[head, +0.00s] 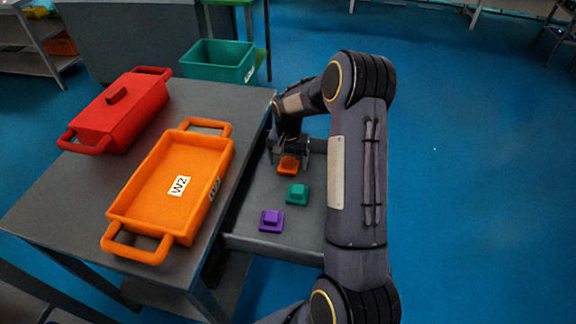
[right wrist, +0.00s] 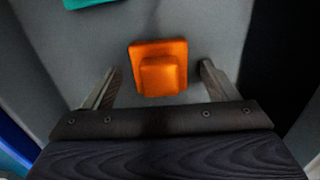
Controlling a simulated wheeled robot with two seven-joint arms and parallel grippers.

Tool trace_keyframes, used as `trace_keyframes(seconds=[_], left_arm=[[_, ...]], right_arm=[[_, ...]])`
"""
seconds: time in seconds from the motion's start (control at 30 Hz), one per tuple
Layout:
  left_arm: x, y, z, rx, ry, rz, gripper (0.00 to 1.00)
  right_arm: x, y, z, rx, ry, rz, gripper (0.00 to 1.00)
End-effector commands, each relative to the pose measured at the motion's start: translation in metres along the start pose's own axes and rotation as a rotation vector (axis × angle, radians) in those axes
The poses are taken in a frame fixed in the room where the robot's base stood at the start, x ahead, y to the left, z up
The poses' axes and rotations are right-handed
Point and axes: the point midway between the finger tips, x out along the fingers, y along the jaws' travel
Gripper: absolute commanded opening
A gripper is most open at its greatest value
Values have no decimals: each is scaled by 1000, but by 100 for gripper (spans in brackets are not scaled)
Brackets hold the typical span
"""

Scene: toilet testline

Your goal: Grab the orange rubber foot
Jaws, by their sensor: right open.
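The orange rubber foot (head: 287,166) is a small square base with a raised block, on the grey lower shelf beside the table. It also shows in the right wrist view (right wrist: 160,72), upright and in the middle. My right gripper (head: 291,153) is over it from the far side. In the right wrist view its fingers (right wrist: 158,80) are open, one on each side of the foot, with a gap on both sides. Nothing is held. My left gripper is not in view.
On the same shelf, a green foot (head: 298,194) and a purple foot (head: 271,220) lie nearer. A green bin (head: 218,62) stands behind. Blue floor is open at right.

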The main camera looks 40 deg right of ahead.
Motion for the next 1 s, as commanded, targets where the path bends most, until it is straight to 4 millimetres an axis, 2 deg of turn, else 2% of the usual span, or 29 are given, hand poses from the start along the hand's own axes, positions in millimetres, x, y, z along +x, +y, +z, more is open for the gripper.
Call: trace_keyframes(seconds=[0.1,0.3,0.7,1.0], left_arm=[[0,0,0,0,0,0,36],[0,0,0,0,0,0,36],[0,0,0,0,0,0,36],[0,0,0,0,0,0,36]], right_arm=[[7,0,0,0,-1,0,80],[7,0,0,0,0,-1,80],[6,0,0,0,0,-1,30],[4,0,0,0,1,-2,29]])
